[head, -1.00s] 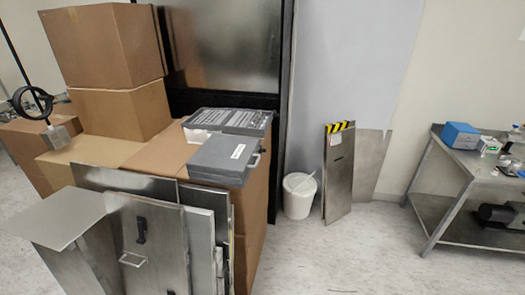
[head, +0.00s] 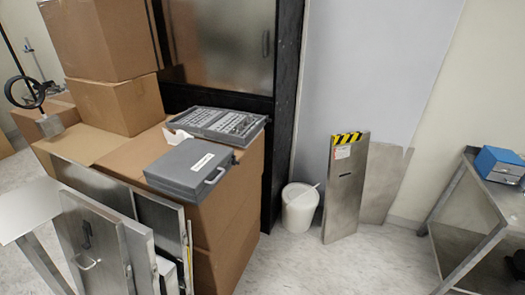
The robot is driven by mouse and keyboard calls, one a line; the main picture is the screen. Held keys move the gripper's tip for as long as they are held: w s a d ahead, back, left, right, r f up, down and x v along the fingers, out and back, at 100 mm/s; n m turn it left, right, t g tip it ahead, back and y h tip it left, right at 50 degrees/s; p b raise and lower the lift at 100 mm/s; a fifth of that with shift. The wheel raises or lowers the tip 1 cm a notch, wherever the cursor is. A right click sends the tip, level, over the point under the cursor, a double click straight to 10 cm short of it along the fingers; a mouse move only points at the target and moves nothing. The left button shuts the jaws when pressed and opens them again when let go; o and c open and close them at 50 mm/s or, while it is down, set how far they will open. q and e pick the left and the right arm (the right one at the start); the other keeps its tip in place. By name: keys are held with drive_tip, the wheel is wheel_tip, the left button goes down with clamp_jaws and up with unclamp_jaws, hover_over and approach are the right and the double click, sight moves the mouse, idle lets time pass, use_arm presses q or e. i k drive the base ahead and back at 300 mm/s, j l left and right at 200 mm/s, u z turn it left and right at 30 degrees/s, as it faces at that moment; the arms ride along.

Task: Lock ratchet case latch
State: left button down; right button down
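A grey ratchet case (head: 190,167) with a white label lies on a cardboard box, its handle (head: 214,175) facing the front right. Its lid looks shut; the latch is too small to make out. Behind it a second grey case (head: 220,122) lies with rows of tools showing inside. Neither of my grippers is in the head view.
The cases rest on a large cardboard box (head: 232,222). Metal panels (head: 105,250) lean in front of it. A white bucket (head: 299,210) and a striped metal panel (head: 345,190) stand to the right. A metal table (head: 478,205) is at far right. Open floor lies between.

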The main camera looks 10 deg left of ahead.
sight(234, 162)
drive_tip(key=i+l+u, duration=0.1)
drive_tip(key=l, duration=0.25)
drive_tip(key=i+l, duration=0.2)
drive_tip(key=i+l+u, duration=0.15)
drive_tip(key=l, duration=0.3)
drive_tip(key=i+l+u, duration=0.1)
drive_tip(key=l, duration=0.25)
drive_tip(key=i+l, duration=0.15)
drive_tip(key=l, duration=0.2)
drive_tip(key=i+l+u, duration=0.15)
drive_tip(key=l, duration=0.25)
drive_tip(key=k, duration=0.05)
